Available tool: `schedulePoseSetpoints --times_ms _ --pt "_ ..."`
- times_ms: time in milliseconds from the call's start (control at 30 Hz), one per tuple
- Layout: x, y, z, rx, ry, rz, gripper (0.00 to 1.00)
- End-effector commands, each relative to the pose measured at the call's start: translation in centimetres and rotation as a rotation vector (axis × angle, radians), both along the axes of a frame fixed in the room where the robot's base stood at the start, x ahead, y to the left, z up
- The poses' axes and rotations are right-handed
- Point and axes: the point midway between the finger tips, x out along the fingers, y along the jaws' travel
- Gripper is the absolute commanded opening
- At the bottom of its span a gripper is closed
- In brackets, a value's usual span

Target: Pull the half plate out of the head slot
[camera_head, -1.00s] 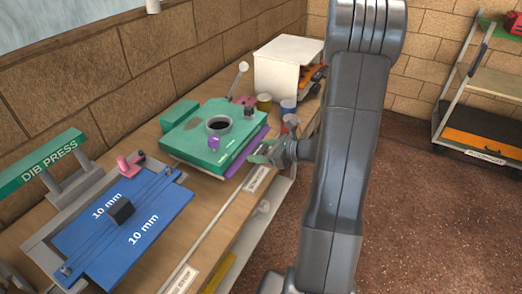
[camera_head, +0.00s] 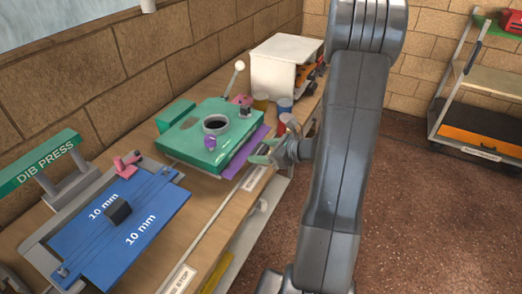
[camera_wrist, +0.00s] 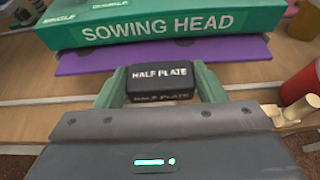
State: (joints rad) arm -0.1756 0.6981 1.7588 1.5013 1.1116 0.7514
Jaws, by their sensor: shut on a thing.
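The half plate is a flat purple plate (camera_wrist: 90,62) that sticks out from under the green sowing head (camera_wrist: 165,24). At its front is a black handle block (camera_wrist: 158,76) marked "HALF PLATE". My gripper (camera_wrist: 161,84) is shut on this block, with one green finger on each side. In the head view, the purple plate (camera_head: 246,150) shows along the right side of the sowing head (camera_head: 205,145). My gripper (camera_head: 264,153) is beside it at the bench's front edge. The plate's inner part is hidden under the head.
A blue dib press plate (camera_head: 125,225) lies at the left of the bench. A red cylinder (camera_wrist: 300,83) stands close to the right of my gripper. A white box (camera_head: 283,65) stands behind. Open floor (camera_head: 425,210) lies to the right.

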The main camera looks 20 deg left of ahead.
Motion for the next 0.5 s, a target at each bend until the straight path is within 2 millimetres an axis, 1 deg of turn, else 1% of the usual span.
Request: schedulePoseSetpoints --times_ms 500 --pt "-0.1 -1.6 0.0 0.000 0.000 0.000 0.34"
